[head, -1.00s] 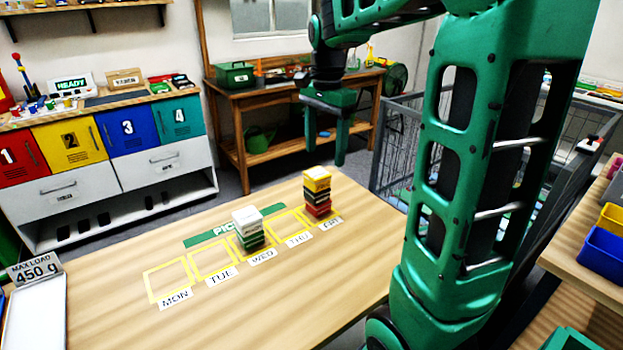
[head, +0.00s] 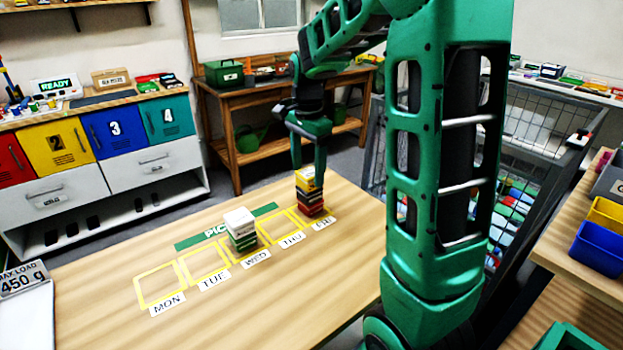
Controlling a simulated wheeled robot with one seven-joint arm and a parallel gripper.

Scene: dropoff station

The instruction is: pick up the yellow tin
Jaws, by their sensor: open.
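The yellow tin (head: 307,179) is on top of a stack on the FRI square of the wooden table. Below it in that stack are dark and red tins (head: 311,205). My green gripper (head: 308,165) points down at the top of this stack, with its fingers open. One finger is left of the yellow tin and the other overlaps its upper part in the picture. I cannot tell whether the fingers touch it.
A second stack with a white tin (head: 239,217) on top of green and dark ones stands on the WED square. The MON (head: 160,286) and TUE (head: 205,263) squares are empty. A wire cage (head: 540,140) stands right, behind my arm.

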